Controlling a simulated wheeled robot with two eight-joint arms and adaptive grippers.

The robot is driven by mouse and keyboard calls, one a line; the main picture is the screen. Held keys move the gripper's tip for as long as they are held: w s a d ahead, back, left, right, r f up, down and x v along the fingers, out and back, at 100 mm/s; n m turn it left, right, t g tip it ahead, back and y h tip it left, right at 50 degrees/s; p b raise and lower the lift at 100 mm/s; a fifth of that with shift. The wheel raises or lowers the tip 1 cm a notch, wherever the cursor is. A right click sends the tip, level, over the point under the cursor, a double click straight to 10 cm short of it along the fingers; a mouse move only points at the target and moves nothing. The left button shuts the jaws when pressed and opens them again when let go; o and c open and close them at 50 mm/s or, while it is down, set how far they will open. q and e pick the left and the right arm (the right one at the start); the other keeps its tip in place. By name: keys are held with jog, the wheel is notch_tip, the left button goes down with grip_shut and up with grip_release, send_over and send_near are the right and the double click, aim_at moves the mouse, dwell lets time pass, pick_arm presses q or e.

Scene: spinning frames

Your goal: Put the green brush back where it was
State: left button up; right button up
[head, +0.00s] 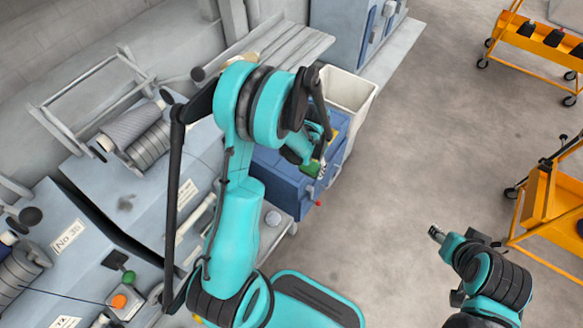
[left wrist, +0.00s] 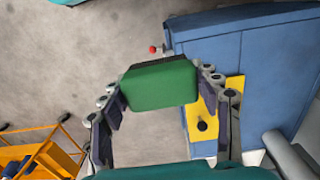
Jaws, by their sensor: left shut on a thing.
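The green brush (left wrist: 160,86) is between the fingers of my left gripper (left wrist: 163,80) in the left wrist view; the fingers close on its two sides. In the head view the brush (head: 312,168) shows as a small green patch at my left gripper (head: 317,160), partly behind my own arm. It is held beside and above the blue cabinet (head: 280,180). My right gripper (head: 437,233) is over bare floor at the right, far from the brush; its jaw opening is too small to judge.
The cabinet has a yellow panel (left wrist: 207,118) and a red knob (left wrist: 153,49). A white bin (head: 349,92) stands behind it. Grey spinning machines (head: 75,235) fill the left. Orange carts (head: 545,205) stand at the right. The floor between is open.

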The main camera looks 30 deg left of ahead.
pick_arm(q)
jog(key=b, duration=0.4)
send_over(290, 167)
notch_tip(290, 167, down, 8)
jog(key=shift+s+r, duration=0.1)
jog(key=shift+r, duration=0.1)
notch_tip(290, 167, down, 4)
jog(key=shift+f+b, duration=0.1)
jog(key=shift+b, duration=1.05)
jog(key=o, duration=1.2)
